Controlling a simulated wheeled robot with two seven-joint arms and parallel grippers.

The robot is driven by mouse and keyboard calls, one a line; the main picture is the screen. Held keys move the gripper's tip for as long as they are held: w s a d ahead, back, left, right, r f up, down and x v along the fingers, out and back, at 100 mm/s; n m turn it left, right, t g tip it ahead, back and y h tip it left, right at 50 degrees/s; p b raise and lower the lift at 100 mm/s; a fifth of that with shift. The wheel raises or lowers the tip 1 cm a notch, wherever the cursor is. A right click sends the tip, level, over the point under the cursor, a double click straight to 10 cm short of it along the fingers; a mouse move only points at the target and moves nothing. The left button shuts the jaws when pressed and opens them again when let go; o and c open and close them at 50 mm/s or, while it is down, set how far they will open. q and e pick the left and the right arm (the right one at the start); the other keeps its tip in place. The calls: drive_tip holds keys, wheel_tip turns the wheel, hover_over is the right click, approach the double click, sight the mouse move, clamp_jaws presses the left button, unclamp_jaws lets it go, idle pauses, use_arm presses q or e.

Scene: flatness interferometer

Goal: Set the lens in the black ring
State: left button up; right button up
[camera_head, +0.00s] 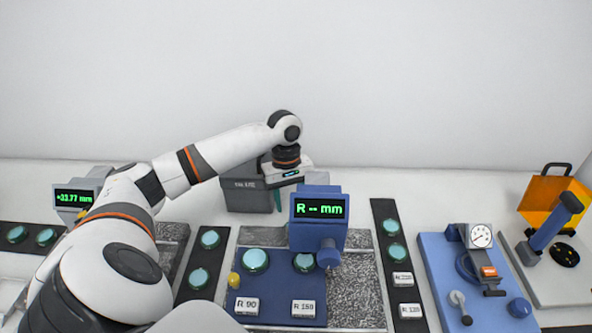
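Several teal lenses lie on dark strips and plates, such as the lens (255,260) by the R 90 label and the lens (305,262) by the R 150 label. Others sit on the left strip (190,290) and the right strip (405,275). My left gripper (279,200) is at the back centre, beside a grey box (247,198). A small teal patch shows below its body, but I cannot tell what it is, and its fingers are mostly hidden. A black disc with holes (565,255) lies at the far right; I cannot make out a black ring for certain. My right gripper is not in view.
A blue instrument (318,235) reading "R -- mm" stands at the centre. A blue plate (440,260) with a dial gauge (480,237) and an orange-screened fixture (540,195) are at the right. A "+33.77 mm" display (74,197) is at left. The back counter is mostly clear.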

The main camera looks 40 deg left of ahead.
use_arm(q)
drive_tip(key=shift+d+f, duration=0.1)
drive_tip(key=shift+f, duration=0.8)
drive_tip(key=shift+s+d+f+p, duration=0.15)
drive_tip(key=shift+f+p, duration=0.2)
drive_tip(key=shift+f, duration=1)
drive_tip(key=shift+s+d+f+p, duration=0.1)
drive_tip(key=shift+f+p, duration=0.2)
drive_tip(key=shift+f, duration=1.05)
drive_tip(key=c, duration=0.8)
drive_tip(key=shift+w+r, duration=0.1)
